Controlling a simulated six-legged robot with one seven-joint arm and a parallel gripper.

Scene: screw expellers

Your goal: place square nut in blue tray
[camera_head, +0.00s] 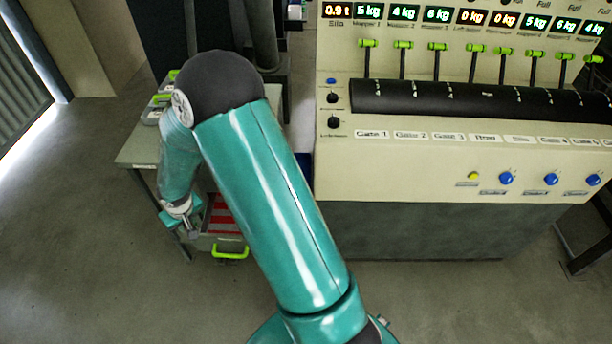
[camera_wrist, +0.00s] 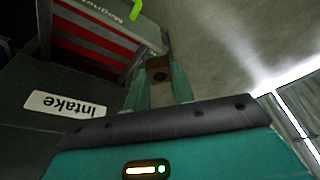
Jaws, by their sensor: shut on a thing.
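My gripper (camera_wrist: 160,84) is shut on the square nut (camera_wrist: 159,76), a dark brownish square piece with a round hole, held between the two teal fingers in the wrist view. In the head view my gripper (camera_head: 190,230) hangs at the left, just left of the open drawer and in front of the side table. The nut is too small to make out clearly there. No blue tray can be made out in either view. A small patch of blue shows behind my arm, too hidden to identify.
An open drawer with red stripes (camera_head: 224,212) and a green handle (camera_head: 230,254) is below the side table (camera_head: 138,150). Small green-clipped containers (camera_head: 155,108) stand on that table. A control console (camera_head: 420,160) with levers fills the right. Floor at lower left is clear.

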